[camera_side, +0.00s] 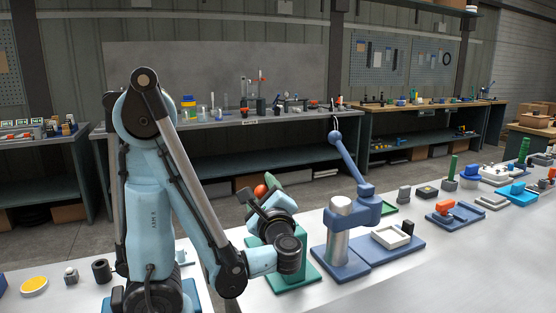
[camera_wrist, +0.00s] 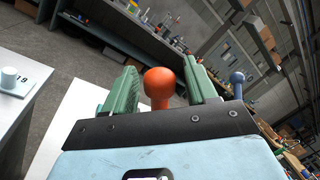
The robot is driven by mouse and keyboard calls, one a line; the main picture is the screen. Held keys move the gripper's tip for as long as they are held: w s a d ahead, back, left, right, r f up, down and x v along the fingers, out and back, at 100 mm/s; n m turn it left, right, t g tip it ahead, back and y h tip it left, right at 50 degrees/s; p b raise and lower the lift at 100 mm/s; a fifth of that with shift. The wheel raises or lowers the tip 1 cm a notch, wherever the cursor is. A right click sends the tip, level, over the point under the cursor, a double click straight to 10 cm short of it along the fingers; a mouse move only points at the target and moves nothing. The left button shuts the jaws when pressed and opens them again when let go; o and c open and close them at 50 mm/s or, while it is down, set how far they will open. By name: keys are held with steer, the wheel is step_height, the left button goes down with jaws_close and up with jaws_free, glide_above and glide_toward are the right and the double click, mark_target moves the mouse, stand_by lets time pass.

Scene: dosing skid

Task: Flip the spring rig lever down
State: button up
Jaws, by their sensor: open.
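The spring rig lever shows as a round orange-red knob (camera_wrist: 159,82) in the wrist view, upright on a short neck. The knob also shows in the side view (camera_side: 260,190), above a green base plate (camera_side: 293,275). The rest of the rig is mostly hidden behind my wrist. My gripper (camera_wrist: 161,78) is open, with its green fingers on either side of the knob. A gap shows beside the knob, and I cannot tell how deep it sits between the fingers. In the side view my gripper (camera_side: 268,184) is at the knob's height, right by it.
A blue lever press (camera_side: 340,238) with a raised blue arm and ball knob (camera_side: 335,137) stands close to the right. A white tray (camera_side: 390,237) sits on its blue plate. Several other fixtures line the bench to the right. The bench's front strip is clear.

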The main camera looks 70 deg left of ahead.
steer(key=shift+d, duration=0.1)
steer(key=s+d+f, duration=0.1)
steer(key=d, duration=1)
steer(key=shift+s+d+f, duration=0.25)
steer(key=shift+s, duration=0.15)
steer(key=shift+c, duration=0.5)
